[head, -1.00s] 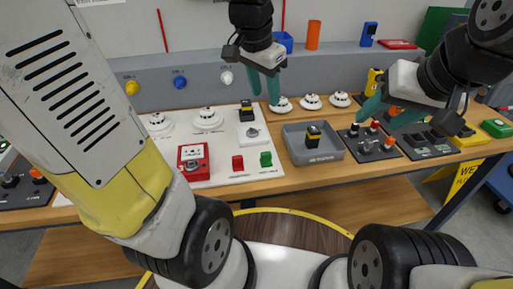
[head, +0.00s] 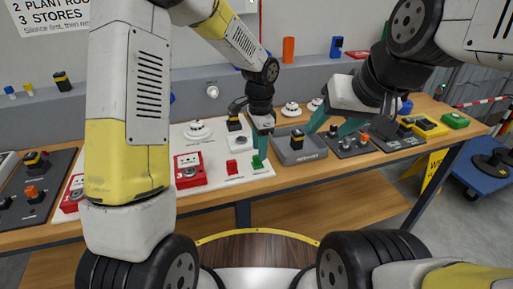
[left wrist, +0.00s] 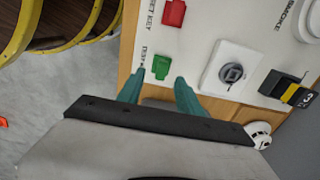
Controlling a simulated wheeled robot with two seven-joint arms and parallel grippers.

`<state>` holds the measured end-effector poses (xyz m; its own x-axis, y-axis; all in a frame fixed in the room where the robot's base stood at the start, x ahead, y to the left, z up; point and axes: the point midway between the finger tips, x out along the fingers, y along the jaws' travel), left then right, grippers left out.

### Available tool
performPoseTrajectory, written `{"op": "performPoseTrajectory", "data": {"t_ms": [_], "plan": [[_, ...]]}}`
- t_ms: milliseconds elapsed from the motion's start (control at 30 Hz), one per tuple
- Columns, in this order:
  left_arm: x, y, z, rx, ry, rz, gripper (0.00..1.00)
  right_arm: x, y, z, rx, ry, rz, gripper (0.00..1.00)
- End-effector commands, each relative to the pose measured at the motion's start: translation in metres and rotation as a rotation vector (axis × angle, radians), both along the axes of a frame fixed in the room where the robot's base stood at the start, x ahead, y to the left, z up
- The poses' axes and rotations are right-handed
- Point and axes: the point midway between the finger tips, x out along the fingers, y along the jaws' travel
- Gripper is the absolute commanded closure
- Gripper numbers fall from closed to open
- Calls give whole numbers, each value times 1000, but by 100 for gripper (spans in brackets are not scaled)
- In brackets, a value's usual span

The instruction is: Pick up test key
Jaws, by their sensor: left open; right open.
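The test key is a green block (head: 257,162) at the right front of the white board in the head view. In the left wrist view the green block (left wrist: 161,66) lies beside a partly covered "TEST" label. My left gripper (head: 260,142) is open above it. In the left wrist view the two teal fingertips (left wrist: 159,77) are on either side of the block's near end; I cannot tell whether they touch it. My right gripper (head: 334,123) is open and empty, over the area by the grey tray and the black switch box.
A red key (head: 231,167), also in the left wrist view (left wrist: 174,13), is beside the green one. A red call point (head: 190,170) and a round-faced white plate (left wrist: 231,71) are on the board. A grey tray (head: 318,147) holding a black-and-yellow piece (head: 297,138) stands to the right.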

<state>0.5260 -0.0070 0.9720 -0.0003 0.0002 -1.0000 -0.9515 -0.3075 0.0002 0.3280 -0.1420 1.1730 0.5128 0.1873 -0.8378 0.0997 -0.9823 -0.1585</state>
Motion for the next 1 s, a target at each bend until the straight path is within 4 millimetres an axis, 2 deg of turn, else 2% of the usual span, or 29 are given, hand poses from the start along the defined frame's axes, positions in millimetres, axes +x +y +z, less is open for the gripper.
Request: {"op": "performPoseTrajectory", "data": {"t_ms": [100,200,500,567,733,1000], "plan": [[0,1,-20,1,3,0,57,0,0,0,0,0,0,46],[0,1,-32,0,2,0,57,0,0,0,0,0,0,46],[0,1,-39,0,0,2,57,0,0,0,0,0,0,46],[0,1,-39,0,0,2,65,0,0,0,0,0,0,46],[0,1,-39,-1,-1,2,99,0,0,0,0,0,0,46],[1,1,-39,-1,-1,2,100,0,0,0,0,0,0,46]]}}
